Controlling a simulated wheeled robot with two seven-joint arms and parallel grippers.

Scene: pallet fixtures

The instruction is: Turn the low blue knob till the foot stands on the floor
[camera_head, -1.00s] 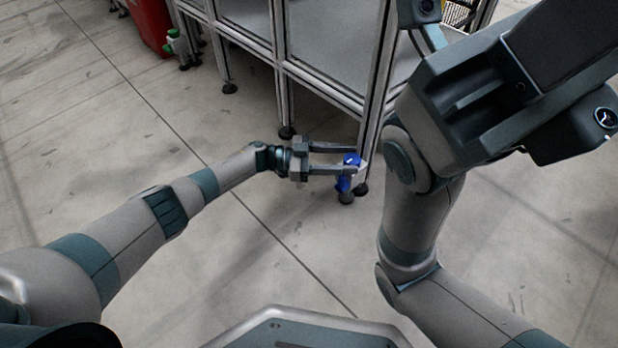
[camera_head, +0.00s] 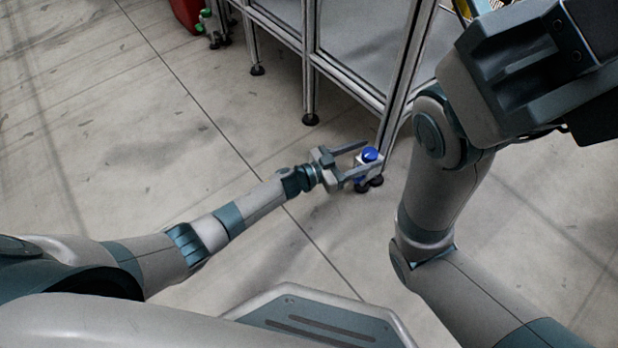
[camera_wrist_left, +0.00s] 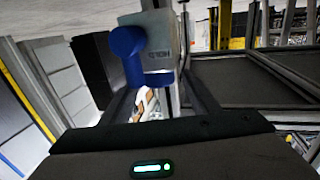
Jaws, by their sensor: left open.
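The blue knob (camera_head: 370,154) sits on top of a small pale bracket low at the bottom of the frame's near corner post. Dark feet (camera_head: 361,187) show under the bracket; whether there is a gap to the floor I cannot tell.
The metal frame (camera_head: 345,80) with grey panels rises behind the knob, with another footed leg (camera_head: 310,118) to the left. A red container (camera_head: 187,12) and a green-white fitting (camera_head: 208,22) stand at the back left. The floor left of the frame is clear.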

